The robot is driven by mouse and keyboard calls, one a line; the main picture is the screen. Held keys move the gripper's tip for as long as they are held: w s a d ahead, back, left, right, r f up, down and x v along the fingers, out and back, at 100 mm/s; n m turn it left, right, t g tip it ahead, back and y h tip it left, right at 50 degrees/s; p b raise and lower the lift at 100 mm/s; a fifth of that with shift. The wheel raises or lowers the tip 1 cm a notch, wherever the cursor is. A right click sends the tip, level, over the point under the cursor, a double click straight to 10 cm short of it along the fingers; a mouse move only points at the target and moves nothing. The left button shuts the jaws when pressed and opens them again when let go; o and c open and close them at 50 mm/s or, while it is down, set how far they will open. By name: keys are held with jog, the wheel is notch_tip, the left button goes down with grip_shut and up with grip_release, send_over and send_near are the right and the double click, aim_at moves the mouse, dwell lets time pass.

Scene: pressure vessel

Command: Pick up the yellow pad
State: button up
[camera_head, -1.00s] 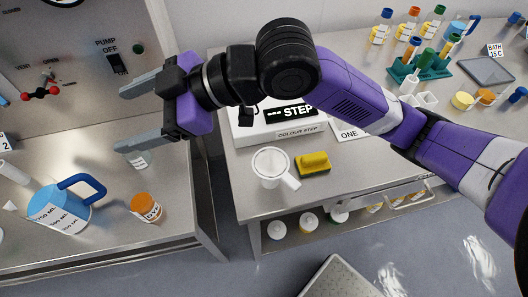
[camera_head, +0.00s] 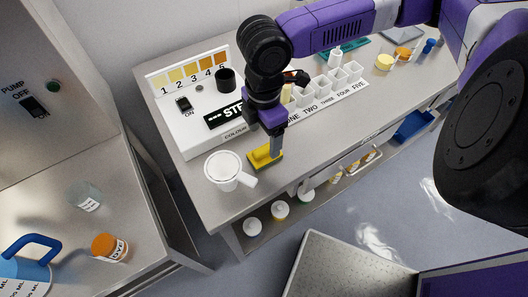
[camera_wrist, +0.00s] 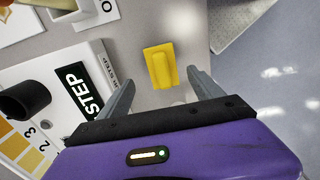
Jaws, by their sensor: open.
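The yellow pad (camera_head: 261,160) lies on the metal bench near its front edge, just right of a white mug. It has a raised grip along its top. My gripper (camera_head: 277,149) points down over the pad, and one grey finger partly covers it in the head view. In the wrist view the pad (camera_wrist: 160,66) shows between the two spread fingers of my gripper (camera_wrist: 160,78), with a gap on each side. The gripper is open and holds nothing. I cannot tell exactly how high the fingertips are above the bench.
A white mug (camera_head: 224,172) stands close left of the pad. The colour-step box (camera_head: 205,112) lies behind, with a row of white cups (camera_head: 323,88) to the right. A lower shelf holds several jars (camera_head: 280,210). Another bench with an orange-capped jar (camera_head: 109,248) is at left.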

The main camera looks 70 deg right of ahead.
aim_at(265, 149)
jog(key=f, duration=0.2)
jog(key=f+p, duration=0.1)
jog(key=f, duration=0.2)
jog(key=shift+s+a+f, duration=0.15)
jog(key=shift+a+f, duration=0.05)
jog(key=shift+f, duration=0.15)
jog(key=c, duration=1.4)
jog(key=shift+c, duration=0.2)
notch_tip(265, 149, up, 20)
